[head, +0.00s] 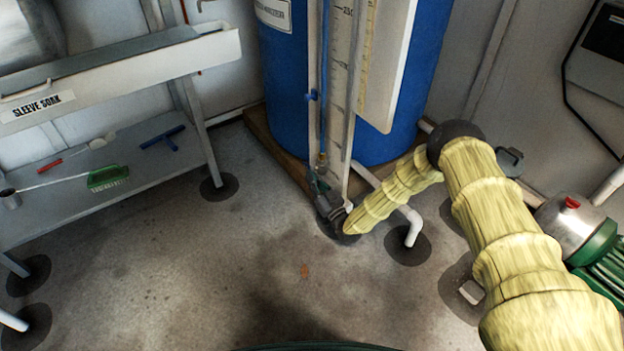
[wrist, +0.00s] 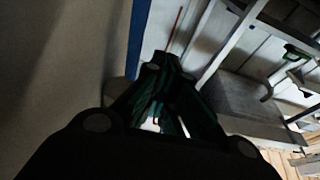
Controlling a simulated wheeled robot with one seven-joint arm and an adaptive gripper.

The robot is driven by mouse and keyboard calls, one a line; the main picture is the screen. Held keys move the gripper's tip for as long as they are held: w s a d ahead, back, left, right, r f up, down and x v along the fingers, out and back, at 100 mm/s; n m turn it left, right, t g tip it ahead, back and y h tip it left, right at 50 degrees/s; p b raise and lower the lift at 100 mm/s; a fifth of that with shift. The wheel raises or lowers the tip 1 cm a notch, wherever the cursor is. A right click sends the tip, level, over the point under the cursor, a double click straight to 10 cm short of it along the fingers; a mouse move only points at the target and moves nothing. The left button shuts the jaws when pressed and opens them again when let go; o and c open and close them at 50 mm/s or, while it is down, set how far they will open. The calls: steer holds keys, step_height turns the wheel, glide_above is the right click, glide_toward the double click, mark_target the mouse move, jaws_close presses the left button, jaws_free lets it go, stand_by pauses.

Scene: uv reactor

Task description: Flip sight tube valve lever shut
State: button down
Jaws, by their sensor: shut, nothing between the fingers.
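The sight tube is a thin blue-filled line (head: 324,60) running upright beside a scale board (head: 345,70), in front of the blue tank. A small blue tab (head: 312,96) sticks out from the line partway up; I cannot tell if it is the valve lever. A small brass-coloured fitting (head: 321,158) is at the line's lower end. My gripper (head: 317,182) is just below this fitting, shut and empty; contact cannot be told. In the wrist view my gripper's dark fingers (wrist: 165,65) come together, and no lever can be made out.
The blue tank (head: 285,75) stands on a wooden base behind. A white pipe (head: 405,215) bends to the floor right of my gripper. A grey sleeve-sock bench (head: 120,75) with brushes on its lower shelf is at left. A green pump (head: 600,255) is at right. The middle floor is clear.

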steer(key=v, duration=1.2)
stand_by(0.5)
